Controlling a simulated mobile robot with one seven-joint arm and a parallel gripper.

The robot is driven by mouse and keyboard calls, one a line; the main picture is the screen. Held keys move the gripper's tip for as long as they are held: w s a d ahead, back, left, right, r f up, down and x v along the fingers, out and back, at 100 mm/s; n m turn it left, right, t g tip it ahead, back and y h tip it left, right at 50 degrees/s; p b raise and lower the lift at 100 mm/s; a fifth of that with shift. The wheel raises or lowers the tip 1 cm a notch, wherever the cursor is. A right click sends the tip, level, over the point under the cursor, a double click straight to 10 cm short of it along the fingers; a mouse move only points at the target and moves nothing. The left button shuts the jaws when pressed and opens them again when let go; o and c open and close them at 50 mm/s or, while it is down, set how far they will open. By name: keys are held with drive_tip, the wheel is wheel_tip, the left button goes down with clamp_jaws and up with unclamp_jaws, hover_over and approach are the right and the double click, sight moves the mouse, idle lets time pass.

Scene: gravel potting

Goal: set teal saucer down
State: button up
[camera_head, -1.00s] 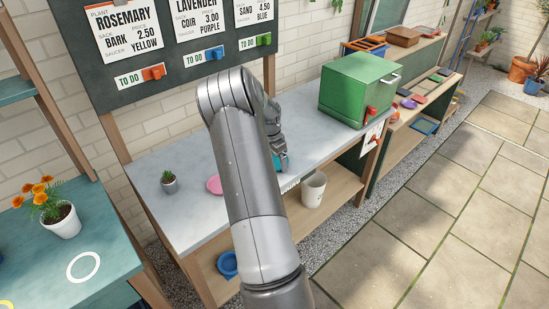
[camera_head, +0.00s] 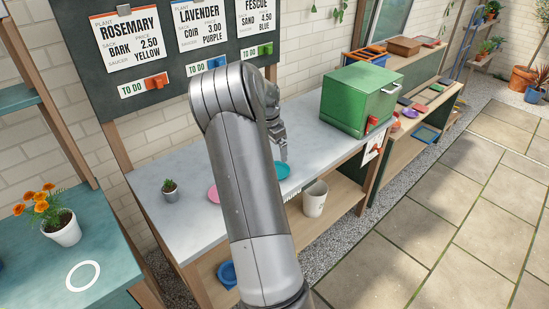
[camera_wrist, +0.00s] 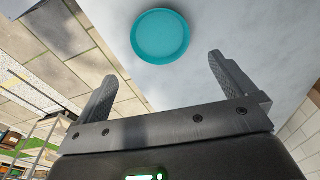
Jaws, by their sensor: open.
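The teal saucer (camera_head: 282,170) lies flat on the grey bench top, near its front edge. In the wrist view the whole round saucer (camera_wrist: 160,36) shows, beyond the fingertips and apart from them. My gripper (camera_head: 284,158) is above the saucer in the head view, with its fingers pointing down. In the wrist view my gripper (camera_wrist: 158,68) has its two fingers spread wide with nothing between them. My arm covers part of the bench in the head view.

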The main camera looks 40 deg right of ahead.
drive_tip(key=s+a+r+n+t, duration=0.1)
drive_tip(key=s+a+r+n, duration=0.2)
drive_tip(key=a+r, duration=0.4)
drive_tip(key=s+a+r+n+t+y, duration=0.1)
drive_tip(key=s+a+r+n, duration=0.15)
drive_tip(key=a+r, duration=0.45)
drive_tip(key=s+a+r+n+t, duration=0.1)
drive_tip(key=s+a+r+n, duration=0.25)
drive_tip(key=a, duration=0.65)
drive_tip(key=s+a+r+n+t, duration=0.1)
drive_tip(key=s+a+n+t, duration=0.1)
drive_tip(key=s+a+n, duration=0.8)
drive_tip(key=s+a, duration=0.5)
drive_tip(key=s, duration=0.2)
drive_tip(key=shift+a+t, duration=0.25)
drive_tip(key=shift+t, duration=0.15)
